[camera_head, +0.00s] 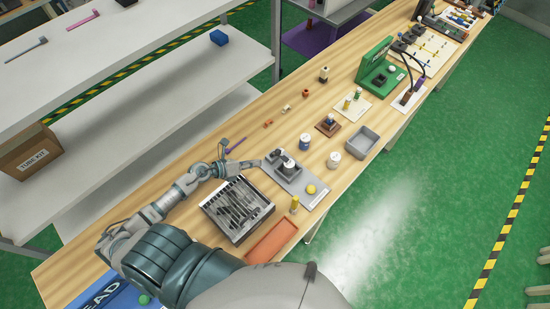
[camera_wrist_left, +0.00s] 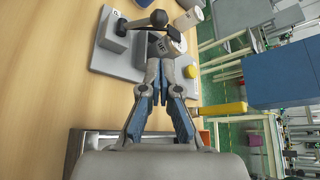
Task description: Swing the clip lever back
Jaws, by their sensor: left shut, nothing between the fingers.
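The clip fixture is a grey plate (camera_head: 303,196) on the wooden bench in the head view, with a grey block and dark lever (camera_head: 277,155) at its far end and a yellow ball (camera_head: 310,189) near its other end. In the left wrist view, the lever (camera_wrist_left: 138,23) runs from the grey block (camera_wrist_left: 113,40) to a black ball knob (camera_wrist_left: 158,18). My right gripper is out of view.
A slatted metal box (camera_head: 238,210) and an orange tray (camera_head: 272,241) lie near the fixture. White shelves (camera_head: 150,120) rise behind the bench.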

